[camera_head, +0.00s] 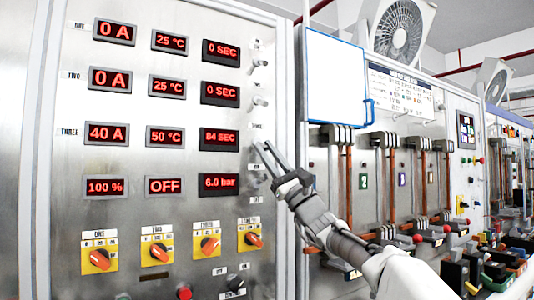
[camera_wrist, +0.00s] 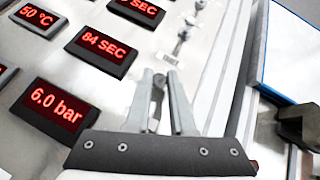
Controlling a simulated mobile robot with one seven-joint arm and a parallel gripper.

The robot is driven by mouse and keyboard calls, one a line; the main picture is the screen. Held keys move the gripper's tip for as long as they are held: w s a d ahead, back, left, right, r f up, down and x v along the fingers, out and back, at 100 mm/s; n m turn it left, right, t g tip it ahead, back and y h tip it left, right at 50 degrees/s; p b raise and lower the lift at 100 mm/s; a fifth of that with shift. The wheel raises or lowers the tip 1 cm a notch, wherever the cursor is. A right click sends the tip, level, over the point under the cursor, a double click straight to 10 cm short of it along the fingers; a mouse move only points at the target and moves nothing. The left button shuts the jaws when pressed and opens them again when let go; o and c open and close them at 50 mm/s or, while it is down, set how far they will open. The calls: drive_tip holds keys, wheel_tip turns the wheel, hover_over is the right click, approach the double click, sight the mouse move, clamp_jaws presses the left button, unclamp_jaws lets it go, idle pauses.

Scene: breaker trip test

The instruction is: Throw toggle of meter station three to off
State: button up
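The meter panel (camera_head: 150,215) stands upright on the left. Row three shows a 40 A display (camera_head: 107,133), a 50 °C display (camera_head: 165,136) and an 84 SEC display (camera_head: 219,139). My gripper (camera_head: 265,147) reaches the panel's right side, beside row three. In the wrist view, its fingers (camera_wrist: 161,76) are apart, with a toggle lever (camera_wrist: 157,92) showing between them, below a small label (camera_wrist: 170,58). I cannot tell whether the fingers touch the lever. In the head view, my gripper largely hides this toggle. The toggles of row one (camera_head: 259,64) and row two (camera_head: 260,102) are higher up.
Below row three are a 6.0 bar display (camera_head: 218,182) and several orange rotary switches (camera_head: 155,253). A red button (camera_head: 184,293) is near the bottom. A blue-edged white board (camera_head: 335,80) and cabinets with copper bars (camera_head: 393,185) stand to the right.

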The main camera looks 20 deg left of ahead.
drive_tip(key=o, duration=0.3)
drive_tip(key=shift+o, duration=0.2)
drive_tip(key=b+v, duration=0.1)
drive_tip(key=v, duration=1.6)
drive_tip(key=shift+f+b, duration=0.25)
drive_tip(key=shift+b, duration=0.15)
